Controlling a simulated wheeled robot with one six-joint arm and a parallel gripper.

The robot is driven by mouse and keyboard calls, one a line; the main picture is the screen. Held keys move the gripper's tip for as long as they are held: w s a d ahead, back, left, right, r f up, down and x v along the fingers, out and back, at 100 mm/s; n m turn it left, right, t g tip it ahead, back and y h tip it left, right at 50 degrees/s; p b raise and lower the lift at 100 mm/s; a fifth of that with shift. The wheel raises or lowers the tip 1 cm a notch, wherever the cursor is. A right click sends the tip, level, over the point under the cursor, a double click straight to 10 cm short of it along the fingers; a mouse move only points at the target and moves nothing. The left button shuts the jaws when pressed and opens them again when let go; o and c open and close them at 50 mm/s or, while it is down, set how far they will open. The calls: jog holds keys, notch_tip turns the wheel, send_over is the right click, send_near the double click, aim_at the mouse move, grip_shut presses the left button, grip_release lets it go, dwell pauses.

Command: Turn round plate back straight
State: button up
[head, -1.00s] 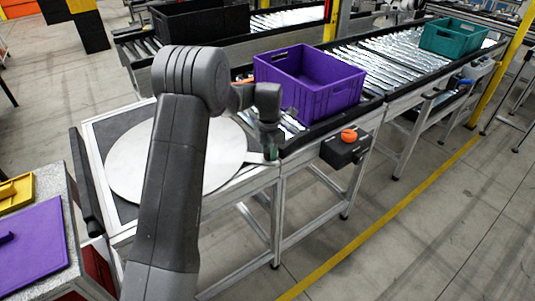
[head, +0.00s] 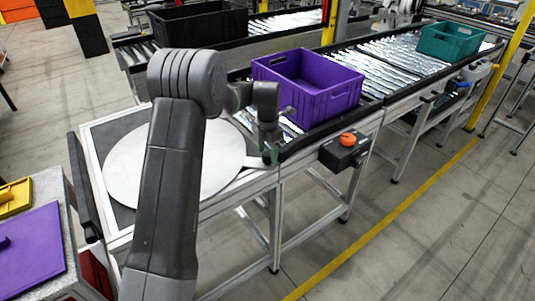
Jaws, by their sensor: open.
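The round plate (head: 124,172) is a flat, pale grey disc. It lies on a dark-topped metal-framed table at the near end of the roller conveyor. A narrow tab (head: 255,161) sticks out from its right side toward the table's right edge. My gripper (head: 270,157) points down at the outer end of this tab. Its fingers are small and dark here, and I cannot tell whether they touch the tab. The gripper is open. My arm crosses in front of the plate and hides its middle.
A purple crate (head: 318,106) stands on the conveyor just behind my gripper. A teal crate (head: 436,43) is farther along, and a black crate (head: 184,27) is on the rear conveyor. A black box with an orange button (head: 348,140) hangs off the frame to the right.

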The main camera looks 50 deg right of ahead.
notch_tip(320, 180, up, 12)
jog(key=b, duration=0.1)
jog(key=shift+r, duration=0.2)
notch_tip(320, 180, down, 14)
jog(key=shift+s+a+p, duration=0.1)
jog(key=shift+a+p, duration=0.05)
jog(key=shift+p, duration=0.5)
dwell(0.4)
